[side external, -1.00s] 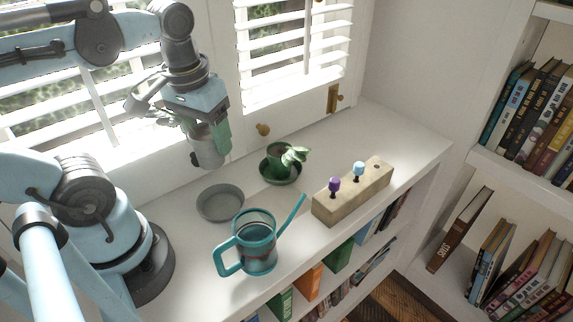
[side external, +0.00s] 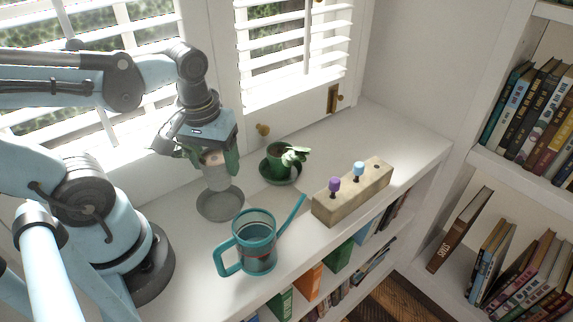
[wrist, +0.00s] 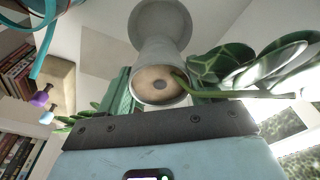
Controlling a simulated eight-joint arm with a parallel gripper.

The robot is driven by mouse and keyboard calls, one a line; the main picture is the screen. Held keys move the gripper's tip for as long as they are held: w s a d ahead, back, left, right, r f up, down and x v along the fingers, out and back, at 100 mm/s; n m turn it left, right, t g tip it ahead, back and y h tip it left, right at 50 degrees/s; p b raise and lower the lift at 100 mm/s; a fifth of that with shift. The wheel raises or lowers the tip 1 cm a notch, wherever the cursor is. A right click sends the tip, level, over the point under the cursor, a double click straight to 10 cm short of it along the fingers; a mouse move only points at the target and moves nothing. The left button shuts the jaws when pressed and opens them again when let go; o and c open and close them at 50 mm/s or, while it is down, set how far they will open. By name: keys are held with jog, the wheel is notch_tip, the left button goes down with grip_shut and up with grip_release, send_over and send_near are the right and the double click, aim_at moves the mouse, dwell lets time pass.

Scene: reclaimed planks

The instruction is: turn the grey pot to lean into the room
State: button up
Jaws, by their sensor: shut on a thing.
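The grey pot (side external: 217,179) is upright in my gripper (side external: 214,168), with its base over the back of the grey saucer (side external: 220,208); I cannot tell if they touch. In the wrist view the pot (wrist: 158,88) shows brown soil, and a green stem bends to the right into broad leaves (wrist: 240,66). In the side view the leaves (side external: 170,138) reach left, to the window side, partly hidden by my gripper. My gripper is shut on the pot, a green finger (wrist: 117,95) at its side.
A green pot with a plant (side external: 275,156) stands on its own saucer to the right. A teal watering can (side external: 257,245) stands in front. A wooden block (side external: 350,195) with purple and blue knobs is farther right. The window shutters (side external: 110,100) are close behind.

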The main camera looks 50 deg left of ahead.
aim_at(216, 183)
jog(key=shift+s+f+n, duration=0.15)
jog(key=shift+f+n, duration=0.15)
jog(key=shift+f, duration=0.45)
jog(key=shift+s+f+n, duration=0.15)
jog(key=shift+f+n, duration=0.15)
jog(key=shift+f, duration=1.9)
jog(key=o, duration=1.5)
jog(key=shift+c, duration=0.2)
jog(key=shift+r, duration=0.15)
